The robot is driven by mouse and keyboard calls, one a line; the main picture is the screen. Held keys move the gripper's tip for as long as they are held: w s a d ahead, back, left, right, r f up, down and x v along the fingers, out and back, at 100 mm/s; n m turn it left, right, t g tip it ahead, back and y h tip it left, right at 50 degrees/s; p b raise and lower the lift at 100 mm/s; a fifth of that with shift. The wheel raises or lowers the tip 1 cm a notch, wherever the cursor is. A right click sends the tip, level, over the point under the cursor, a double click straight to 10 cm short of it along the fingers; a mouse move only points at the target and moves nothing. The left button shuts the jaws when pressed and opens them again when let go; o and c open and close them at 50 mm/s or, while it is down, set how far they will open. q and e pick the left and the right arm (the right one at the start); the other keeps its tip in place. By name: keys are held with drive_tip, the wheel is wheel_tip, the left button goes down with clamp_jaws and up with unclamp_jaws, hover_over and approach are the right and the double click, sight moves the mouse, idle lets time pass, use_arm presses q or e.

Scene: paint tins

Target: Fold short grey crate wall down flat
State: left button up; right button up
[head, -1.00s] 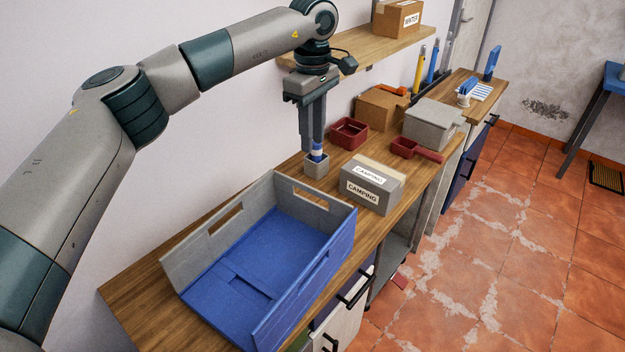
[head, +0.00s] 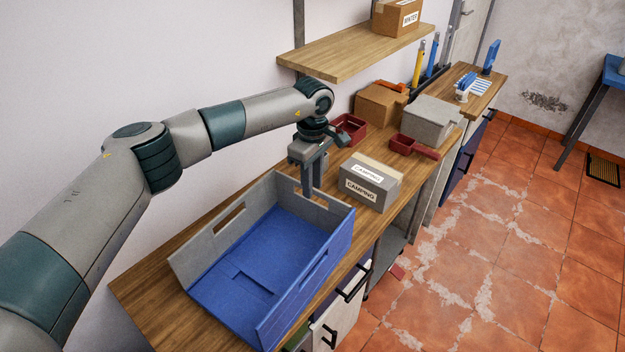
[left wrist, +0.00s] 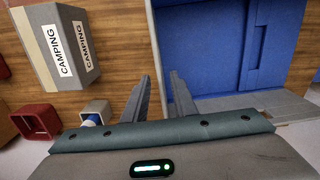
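The crate has a blue floor (head: 262,262), a blue long wall (head: 310,280) at the front right and a grey long wall (head: 225,222) with a handle slot at the back left. Its short grey wall (head: 335,209) at the far end stands upright. A blue panel with a slot lies flat inside. My left gripper (head: 312,188) points down at that short wall's top edge. In the left wrist view its fingers (left wrist: 160,85) are apart, with the wall's edge seeming to run between them; contact cannot be told. My right gripper is out of view.
A grey box labelled CAMPING (head: 370,182) stands close beyond the crate. A small grey holder (left wrist: 95,113) and a red bin (left wrist: 37,122) are near the gripper. A wooden shelf (head: 350,55) is above the bench.

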use_arm(q)
drive_tip(key=shift+c, duration=0.3)
clamp_jaws()
idle(1.2)
